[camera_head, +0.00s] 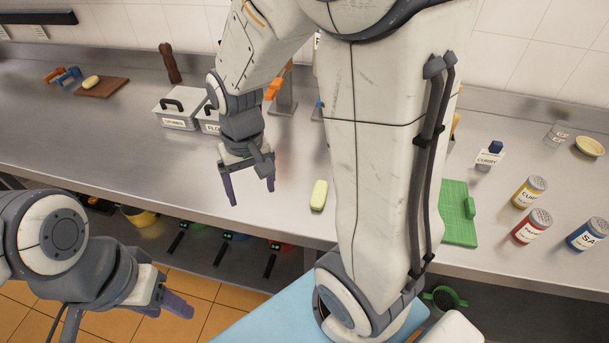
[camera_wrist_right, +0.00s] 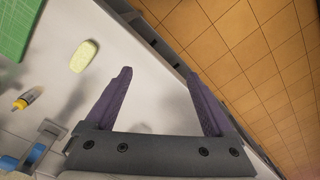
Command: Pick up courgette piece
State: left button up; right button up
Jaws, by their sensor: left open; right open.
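A pale yellow-green courgette piece (camera_head: 319,195) lies on the steel counter, just left of my right arm's large link. It also shows in the right wrist view (camera_wrist_right: 84,55), left of the fingers and apart from them. My right gripper (camera_head: 251,194) is open and empty above the counter, to the left of the piece, with its purple fingers pointing down. In its wrist view the two fingers (camera_wrist_right: 158,73) stand well apart. My left gripper (camera_head: 172,306) is open and empty at the lower left, in front of the counter edge.
Spice jars (camera_head: 529,192) stand farther right. Lidded grey containers (camera_head: 180,107) stand behind my right gripper. A similar pale piece (camera_head: 91,82) sits on a brown board (camera_head: 106,89) at far left.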

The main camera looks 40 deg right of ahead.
jog(key=w+d+f+m, duration=0.3)
jog(key=d+m, duration=0.2)
jog(key=d, duration=0.6)
jog(key=m, duration=0.3)
send_over(319, 192)
notch_tip(319, 192, down, 8)
jog(key=shift+d+r+p, duration=0.1)
jog(key=shift+r+p, duration=0.05)
jog(key=shift+p, duration=0.3)
jog(key=shift+f, duration=0.6)
notch_tip(319, 192, down, 4)
jog(key=shift+s+r+p, duration=0.1)
jog(key=shift+p, duration=0.8)
jog(key=shift+f, duration=0.65)
jog(key=shift+c, duration=0.3)
grip_shut()
